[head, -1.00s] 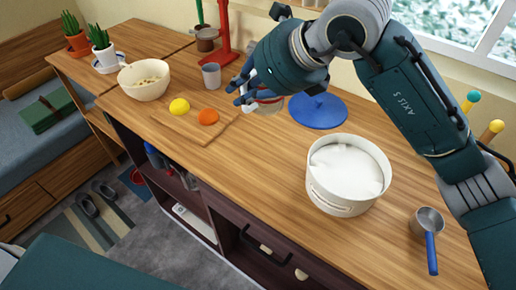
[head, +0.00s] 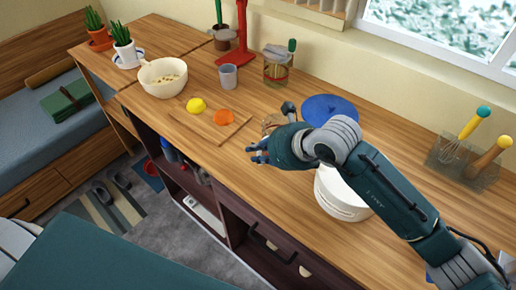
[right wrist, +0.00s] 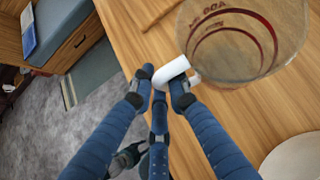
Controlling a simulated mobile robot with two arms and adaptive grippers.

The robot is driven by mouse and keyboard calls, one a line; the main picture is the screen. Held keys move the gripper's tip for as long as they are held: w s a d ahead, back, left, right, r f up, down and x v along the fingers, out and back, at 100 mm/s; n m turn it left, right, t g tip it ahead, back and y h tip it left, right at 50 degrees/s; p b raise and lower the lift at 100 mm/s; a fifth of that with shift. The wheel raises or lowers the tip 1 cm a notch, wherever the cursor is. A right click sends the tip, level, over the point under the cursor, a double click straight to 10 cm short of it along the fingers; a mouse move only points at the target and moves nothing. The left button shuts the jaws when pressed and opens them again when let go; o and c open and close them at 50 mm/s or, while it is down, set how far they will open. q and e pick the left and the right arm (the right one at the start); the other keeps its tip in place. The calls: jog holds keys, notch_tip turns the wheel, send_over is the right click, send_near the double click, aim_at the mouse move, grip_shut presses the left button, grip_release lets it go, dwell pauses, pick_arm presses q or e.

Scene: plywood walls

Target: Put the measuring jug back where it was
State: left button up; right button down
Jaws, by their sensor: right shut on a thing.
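The measuring jug (right wrist: 245,40) is clear with red markings and a white handle (right wrist: 172,72). In the right wrist view my right gripper (right wrist: 165,80) is shut on that handle, with the jug's body to the right of the fingers. In the head view my right gripper (head: 258,152) is over the front part of the counter, right of the cutting board. There the gripper and wrist hide most of the jug; only a bit of clear wall shows behind them. Whether the jug touches the counter cannot be told. My left gripper is not in view.
A white pot (head: 338,197) stands on the counter (head: 290,205), partly behind my arm. A blue lid (head: 330,108) lies behind my wrist. A cutting board (head: 212,128) with a lemon and an orange is to the left. A glass jar (head: 277,68) and grey cup (head: 228,77) stand farther back.

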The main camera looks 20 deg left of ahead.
jog(key=shift+f+b, duration=0.15)
jog(key=shift+b, duration=0.15)
jog(key=c, duration=1.7)
grip_release()
jog(key=shift+r+p, duration=0.3)
jog(key=b+v, duration=0.3)
jog(key=v, duration=0.8)
jog(key=shift+s+d+r, duration=0.15)
jog(key=shift+d+r, duration=0.1)
jog(key=shift+d, duration=0.05)
